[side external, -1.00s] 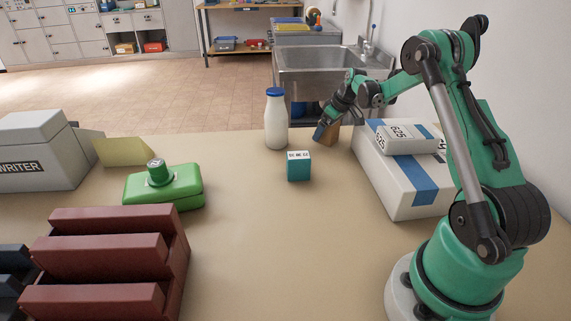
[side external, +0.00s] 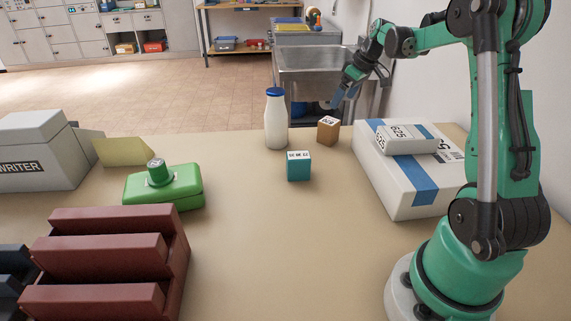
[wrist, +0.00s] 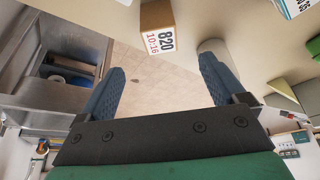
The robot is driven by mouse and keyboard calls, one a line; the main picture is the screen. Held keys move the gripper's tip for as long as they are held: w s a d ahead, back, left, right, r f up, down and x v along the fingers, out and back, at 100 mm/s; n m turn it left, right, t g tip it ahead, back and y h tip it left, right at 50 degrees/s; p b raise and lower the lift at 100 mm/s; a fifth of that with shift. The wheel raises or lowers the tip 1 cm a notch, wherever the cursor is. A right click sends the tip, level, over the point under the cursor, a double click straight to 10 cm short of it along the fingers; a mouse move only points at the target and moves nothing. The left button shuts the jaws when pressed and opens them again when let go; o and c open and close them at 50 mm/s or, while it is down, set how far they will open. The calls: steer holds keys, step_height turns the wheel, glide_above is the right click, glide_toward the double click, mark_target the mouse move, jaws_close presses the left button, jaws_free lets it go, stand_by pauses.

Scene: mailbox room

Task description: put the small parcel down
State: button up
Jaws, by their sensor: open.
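The small brown parcel (side external: 327,132) stands upright on the table, between the milk bottle and the large white parcel. Its top carries a white label. In the wrist view the parcel (wrist: 157,28) shows beyond the fingertips, with "820" on its label. My gripper (side external: 340,97) is open and empty, above the parcel and a little to its right, apart from it. In the wrist view the two blue fingers of my gripper (wrist: 162,75) are spread wide with nothing between them.
A white milk bottle (side external: 276,122) with a blue cap stands left of the parcel. A teal box (side external: 298,168) stands in front. A large white parcel (side external: 405,190) bears a smaller white one (side external: 398,140) at right. The table's middle front is clear.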

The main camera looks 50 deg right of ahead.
steer(key=a+r, duration=0.4)
steer(key=a, duration=1)
steer(key=s+a+f+t, duration=0.1)
steer(key=s+a, duration=0.3)
steer(key=a, duration=0.3)
steer(key=s+a+f+t, duration=0.1)
steer(key=s+a, duration=0.2)
steer(key=a, duration=0.4)
steer(key=shift+s+a+f+t, duration=0.2)
steer(key=shift+s+a+t, duration=0.1)
steer(key=shift+s, duration=0.1)
